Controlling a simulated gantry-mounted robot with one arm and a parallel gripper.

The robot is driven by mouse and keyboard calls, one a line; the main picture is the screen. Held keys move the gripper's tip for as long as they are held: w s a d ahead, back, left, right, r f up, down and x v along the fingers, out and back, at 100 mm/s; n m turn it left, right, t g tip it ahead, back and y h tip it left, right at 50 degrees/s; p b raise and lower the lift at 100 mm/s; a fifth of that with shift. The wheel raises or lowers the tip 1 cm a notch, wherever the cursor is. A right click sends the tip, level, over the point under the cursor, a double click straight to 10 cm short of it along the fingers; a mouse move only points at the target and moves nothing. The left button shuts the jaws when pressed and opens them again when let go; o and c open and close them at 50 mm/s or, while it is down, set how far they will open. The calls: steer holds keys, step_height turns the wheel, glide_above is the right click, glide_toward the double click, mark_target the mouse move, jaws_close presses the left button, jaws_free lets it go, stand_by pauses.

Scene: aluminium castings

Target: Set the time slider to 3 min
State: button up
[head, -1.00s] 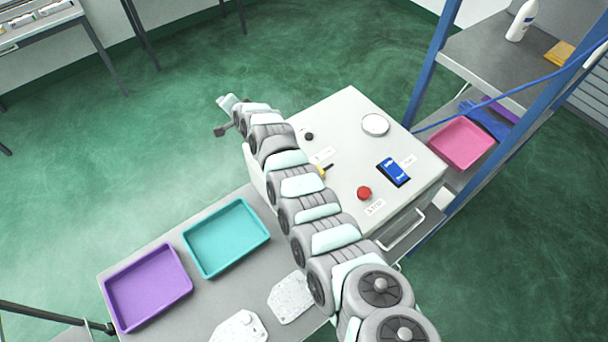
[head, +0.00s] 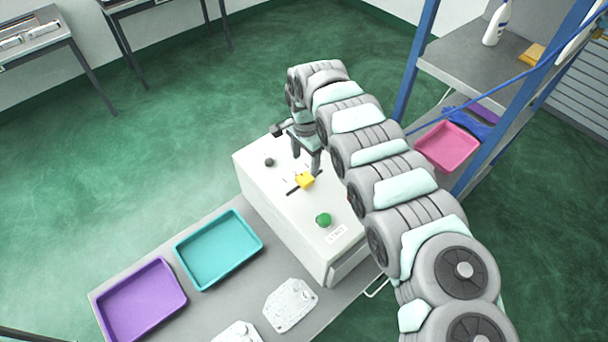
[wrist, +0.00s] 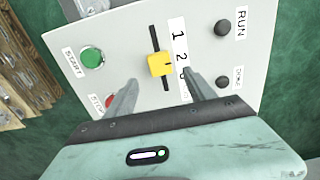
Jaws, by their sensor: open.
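The time slider's yellow knob (wrist: 160,65) sits on a black slot (wrist: 165,84) in the pale panel, in the middle of the wrist view. Its dark mark is near the 2 on the white scale (wrist: 178,40), past the 1. The scale below the 2 is partly hidden by my right finger. My gripper (wrist: 160,93) is open and empty, with its fingers apart on either side of the slot line, nearer the camera than the knob. In the head view my gripper (head: 309,163) hangs over the panel, close to the yellow knob (head: 304,181).
A green START button (wrist: 92,58) and a partly hidden red button (wrist: 112,101) lie left of the slider. Dark round RUN (wrist: 222,27) and lower (wrist: 222,82) indicators lie right. Teal (head: 262,243) and purple (head: 184,298) trays stand beside the box.

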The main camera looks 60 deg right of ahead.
mark_target(305, 178)
step_height(305, 178, down, 8)
steer(key=shift+r, duration=0.1)
stand_by(0.4)
jaws_close()
stand_by(0.6)
